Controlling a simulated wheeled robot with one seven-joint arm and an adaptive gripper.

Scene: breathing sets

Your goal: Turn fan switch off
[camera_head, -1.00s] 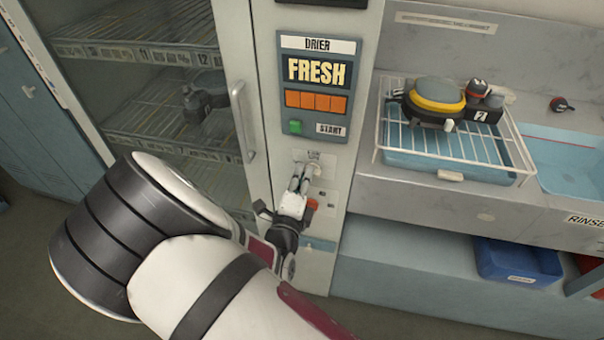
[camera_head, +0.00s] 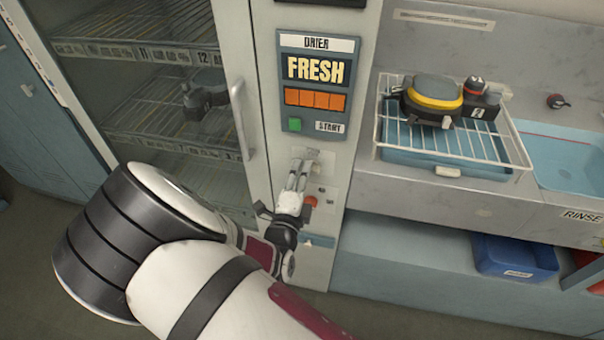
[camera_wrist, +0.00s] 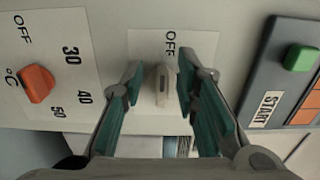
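The fan switch (camera_wrist: 161,86) is a small pale knob on a light plate marked OFF, seen in the middle of the wrist view. My gripper (camera_wrist: 160,76) is open, with one teal-padded finger on each side of the knob. A narrow gap shows between the knob and each finger, so neither visibly presses on it. In the head view my gripper (camera_head: 299,168) is at the drier's front panel, below the START button, and its fingers largely hide the knob. The OFF mark is beyond the knob's far end in the wrist view.
An orange temperature knob (camera_wrist: 39,84) with a numbered dial is left of the switch in the wrist view. The green START button (camera_wrist: 300,58) is to the right. In the head view a glass-door cabinet (camera_head: 170,100) and a wire rack (camera_head: 452,147) flank the panel.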

